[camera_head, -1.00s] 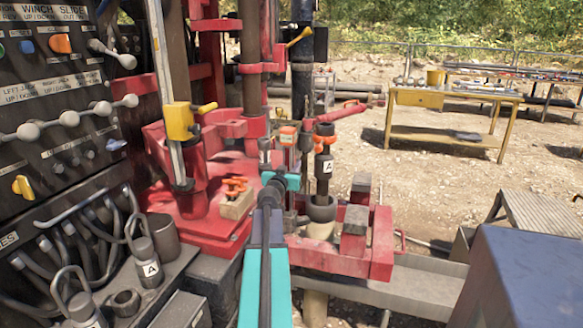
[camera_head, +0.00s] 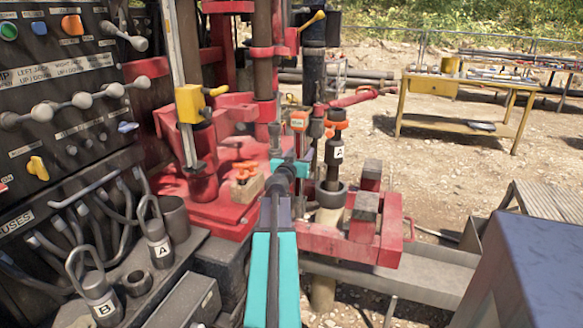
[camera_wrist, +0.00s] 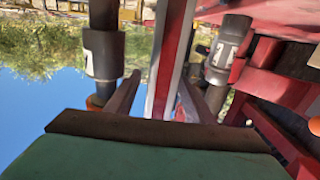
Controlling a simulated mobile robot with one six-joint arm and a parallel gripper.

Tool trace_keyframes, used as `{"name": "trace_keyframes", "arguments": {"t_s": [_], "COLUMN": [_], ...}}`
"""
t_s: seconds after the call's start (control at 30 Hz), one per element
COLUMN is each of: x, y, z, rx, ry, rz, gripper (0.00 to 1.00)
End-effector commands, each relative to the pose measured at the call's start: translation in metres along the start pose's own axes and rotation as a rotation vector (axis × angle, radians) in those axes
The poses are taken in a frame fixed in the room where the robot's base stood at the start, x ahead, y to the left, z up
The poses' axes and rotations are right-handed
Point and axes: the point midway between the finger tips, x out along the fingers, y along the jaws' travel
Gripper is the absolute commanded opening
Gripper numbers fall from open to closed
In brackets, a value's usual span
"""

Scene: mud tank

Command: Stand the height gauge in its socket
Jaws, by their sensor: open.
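A silver upright post with a yellow slider block (camera_head: 190,103) stands at the left of the red rig. It looks like the height gauge, but I cannot be sure. I cannot pick out its socket for certain; an open dark cup (camera_head: 174,214) stands on the bench. My gripper (camera_head: 287,160) is at the end of the teal arm, in front of the rig, right of the post. Its fingers are hard to make out there. In the wrist view my gripper (camera_wrist: 155,100) is open, with a red and pale upright behind the gap. I see nothing held.
Loop-handled pieces marked A (camera_head: 158,245) and B (camera_head: 102,300) stand on the bench. A lever panel (camera_head: 70,110) rises at left. A black cylinder marked A (camera_head: 334,152) stands upright over the red clamp (camera_head: 345,240). A blue box (camera_head: 530,280) is near right.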

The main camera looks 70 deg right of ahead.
Motion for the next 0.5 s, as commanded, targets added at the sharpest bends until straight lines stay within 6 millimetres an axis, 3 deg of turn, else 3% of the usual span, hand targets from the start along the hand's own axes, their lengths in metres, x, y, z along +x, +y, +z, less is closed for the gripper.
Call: {"name": "trace_keyframes", "arguments": {"t_s": [0.5], "x": [-0.053], "y": [0.001], "z": [0.001], "rx": [0.001], "ry": [0.000], "rz": [0.000], "gripper": [0.48]}}
